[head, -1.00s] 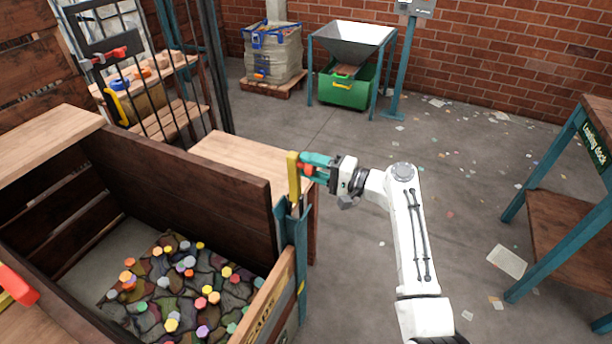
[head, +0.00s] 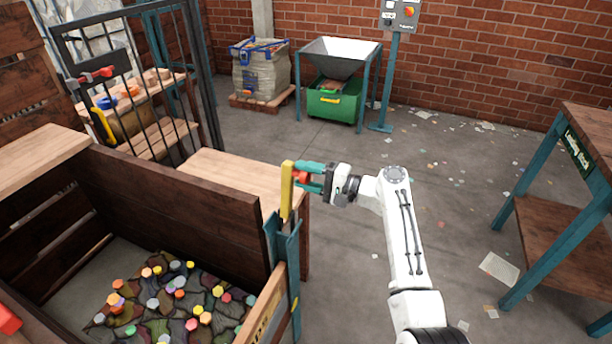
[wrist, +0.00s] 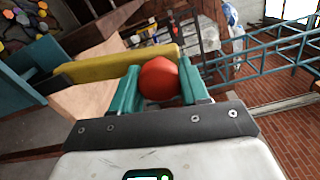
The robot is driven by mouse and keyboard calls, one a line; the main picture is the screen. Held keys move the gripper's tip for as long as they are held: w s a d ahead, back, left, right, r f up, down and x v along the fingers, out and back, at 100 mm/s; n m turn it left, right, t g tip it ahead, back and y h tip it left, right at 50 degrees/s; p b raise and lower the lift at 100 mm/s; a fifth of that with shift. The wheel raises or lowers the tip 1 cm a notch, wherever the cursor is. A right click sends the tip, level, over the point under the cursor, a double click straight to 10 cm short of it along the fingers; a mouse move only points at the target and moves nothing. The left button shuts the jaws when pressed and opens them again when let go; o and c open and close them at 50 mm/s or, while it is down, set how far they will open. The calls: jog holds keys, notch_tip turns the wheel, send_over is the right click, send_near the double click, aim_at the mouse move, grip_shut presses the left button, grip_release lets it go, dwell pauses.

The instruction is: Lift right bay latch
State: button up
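The latch is a yellow upright bar (head: 287,192) with a red knob (head: 302,178), at the corner post of the wooden bay. Its lower end stands in a teal bracket (head: 283,245). My gripper (head: 308,176) reaches in from the right, its teal fingers on either side of the knob. In the wrist view the red knob (wrist: 159,79) fills the space between the fingers (wrist: 158,90), which look closed on it. The yellow bar (wrist: 115,68) lies just beyond. The bar's bottom is hidden in the bracket.
The wooden bay (head: 175,200) at the left holds several coloured pieces on a dark mat. A wooden table (head: 235,172) stands behind the latch. A barred gate (head: 140,95), a green bin (head: 335,102) under a hopper and a loading dock table (head: 590,140) stand around.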

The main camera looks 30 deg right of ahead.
jog(key=o, duration=0.4)
jog(key=b+v, duration=0.1)
jog(key=v, duration=0.9)
jog(key=shift+s+d+b, duration=0.2)
jog(key=shift+s+b, duration=0.1)
jog(key=shift+b, duration=0.1)
jog(key=s+a+f+n+g+h, duration=0.2)
jog(key=s+a+f+n+g, duration=0.3)
jog(key=s+f, duration=0.4)
jog(key=s+a+f+n+g+h, duration=0.2)
jog(key=s+a+f+g+h, duration=0.15)
jog(key=s+a+f, duration=0.4)
jog(key=s+n+g+h, duration=0.1)
jog(key=s, duration=0.5)
jog(key=s+f+n+g+h, duration=0.1)
jog(key=s+n+g+h, duration=0.1)
jog(key=s, duration=0.4)
jog(key=s+d+f+n+g+h, duration=0.1)
jog(key=s+n+g+h, duration=0.1)
jog(key=s, duration=0.5)
jog(key=shift+d, duration=0.1)
